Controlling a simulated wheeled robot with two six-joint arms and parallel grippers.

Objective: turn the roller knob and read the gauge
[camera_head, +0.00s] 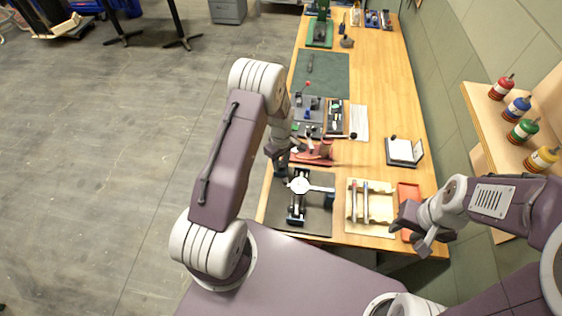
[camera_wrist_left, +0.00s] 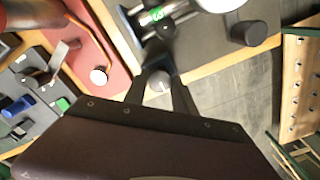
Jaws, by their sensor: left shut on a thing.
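A bench device with a round white gauge dial (camera_head: 300,185) stands on a dark mat (camera_head: 318,222) near the bench's front end. In the left wrist view part of the white dial (camera_wrist_left: 220,3) shows at the top edge, with a small green display (camera_wrist_left: 155,15) and a black cylinder (camera_wrist_left: 249,33) nearby. My left gripper (camera_head: 281,168) is at the device's left side. In its wrist view the fingers (camera_wrist_left: 158,90) are closed around a small grey round knob (camera_wrist_left: 158,82). The dial's reading is too small to tell. My right gripper (camera_head: 418,230) is open and empty, apart from the device.
A red clamp-like tool (camera_head: 318,152) is just beyond the device. A cream tray (camera_head: 372,228) with rods and a red tray (camera_head: 408,192) lie to the right.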

